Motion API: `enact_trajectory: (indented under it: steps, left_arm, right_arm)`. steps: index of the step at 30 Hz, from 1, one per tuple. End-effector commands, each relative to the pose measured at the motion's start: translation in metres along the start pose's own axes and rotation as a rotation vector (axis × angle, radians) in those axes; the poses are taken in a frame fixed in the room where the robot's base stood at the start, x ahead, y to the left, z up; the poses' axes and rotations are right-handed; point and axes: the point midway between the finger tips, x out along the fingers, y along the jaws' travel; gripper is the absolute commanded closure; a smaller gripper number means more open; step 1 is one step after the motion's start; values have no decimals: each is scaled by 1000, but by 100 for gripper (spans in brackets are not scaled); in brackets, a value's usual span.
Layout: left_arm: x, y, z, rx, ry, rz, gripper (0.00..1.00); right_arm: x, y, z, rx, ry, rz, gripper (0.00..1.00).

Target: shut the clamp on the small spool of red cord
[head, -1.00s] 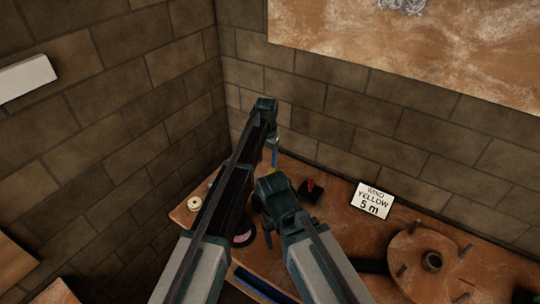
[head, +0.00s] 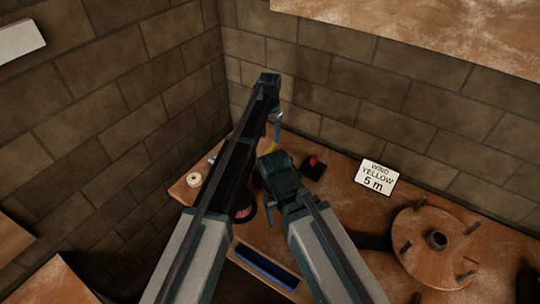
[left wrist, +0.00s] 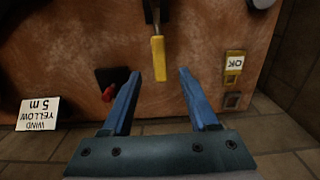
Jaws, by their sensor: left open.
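My left gripper (head: 278,128) is open, its blue fingers pointing down over the back left of the bench. In the left wrist view, the left gripper (left wrist: 160,73) has a yellow handle (left wrist: 158,58) showing between its fingertips, with no contact visible. The handle is on a dark metal bar, apparently the clamp's; the clamp's body is mostly out of frame. In the head view, a bit of the yellow handle (head: 271,148) shows beside my arms. A dark spool with reddish-pink cord (head: 244,213) is partly hidden behind my left forearm.
A black box with a red knob (head: 314,166) and a sign reading "WIND YELLOW 5 m" (head: 377,178) stand to the right. Brick walls close the corner.

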Motion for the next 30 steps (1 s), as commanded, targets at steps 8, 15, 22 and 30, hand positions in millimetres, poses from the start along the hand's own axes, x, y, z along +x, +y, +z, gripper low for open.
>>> enact_trajectory:
  steps: [8,15,22,30]
  left_arm:
    - [48,0,0,0,0,0,40]
    - [78,0,0,0,0,0,40]
    - [85,0,0,0,0,0,40]
    - [84,0,0,0,0,0,49]
  right_arm:
    - [47,-4,-3,-8,0,2,28]
    - [77,-7,-4,-9,0,2,28]
    - [85,-8,-5,-8,0,2,28]
    - [84,-8,-5,-8,0,2,28]
